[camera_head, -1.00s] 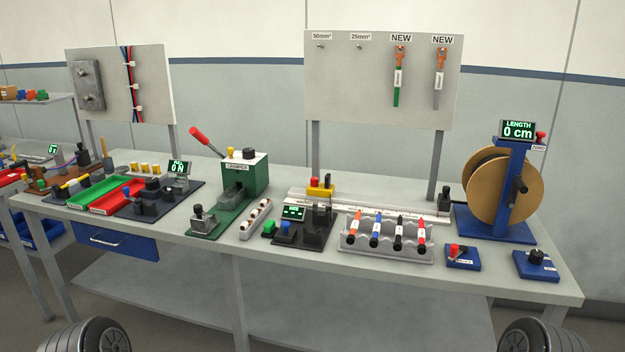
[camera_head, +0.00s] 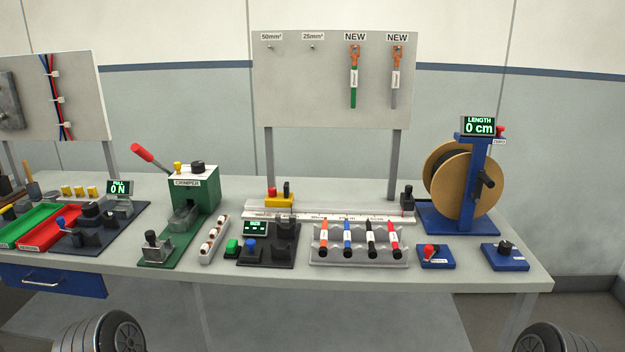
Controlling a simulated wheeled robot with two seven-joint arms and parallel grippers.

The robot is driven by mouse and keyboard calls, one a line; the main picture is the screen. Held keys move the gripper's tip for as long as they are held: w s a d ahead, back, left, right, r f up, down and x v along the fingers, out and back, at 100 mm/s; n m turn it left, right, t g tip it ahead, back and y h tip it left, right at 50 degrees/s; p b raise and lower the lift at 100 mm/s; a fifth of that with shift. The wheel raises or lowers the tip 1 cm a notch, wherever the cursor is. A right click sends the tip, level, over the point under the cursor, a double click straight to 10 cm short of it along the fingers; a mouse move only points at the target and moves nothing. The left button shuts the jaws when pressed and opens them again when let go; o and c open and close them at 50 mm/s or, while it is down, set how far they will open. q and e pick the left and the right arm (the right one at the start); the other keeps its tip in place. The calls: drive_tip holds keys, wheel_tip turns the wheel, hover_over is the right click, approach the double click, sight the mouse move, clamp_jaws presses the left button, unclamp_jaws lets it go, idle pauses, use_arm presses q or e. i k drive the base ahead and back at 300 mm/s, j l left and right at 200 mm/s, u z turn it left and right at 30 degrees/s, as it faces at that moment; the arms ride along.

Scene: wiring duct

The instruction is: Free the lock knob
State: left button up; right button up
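Several knobs show, and I cannot tell which is the lock knob. A black knob (camera_head: 505,246) sits on a small blue block at the right end of the bench. A red knob or lever (camera_head: 430,252) sits on another blue block left of it. A black knob (camera_head: 407,193) stands at the right end of the ruler rail. The spool stand has a black handle (camera_head: 486,178) at its side and a red knob (camera_head: 500,131) beside its "LENGTH 0 cm" display. The block labels are too small to read. Neither of my grippers is in view.
The grey bench (camera_head: 380,276) carries a green crimper (camera_head: 200,192), a marker holder (camera_head: 360,256), a ruler rail (camera_head: 330,217), a cable spool (camera_head: 445,180) and a red tray (camera_head: 48,232). A grey panel (camera_head: 330,95) stands behind. The bench front edge is largely clear.

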sight(272, 193)
drive_tip(key=i+j+z, duration=0.15)
drive_tip(key=j+z, duration=0.55)
drive_tip(key=j, duration=0.15)
drive_tip(key=i, duration=0.05)
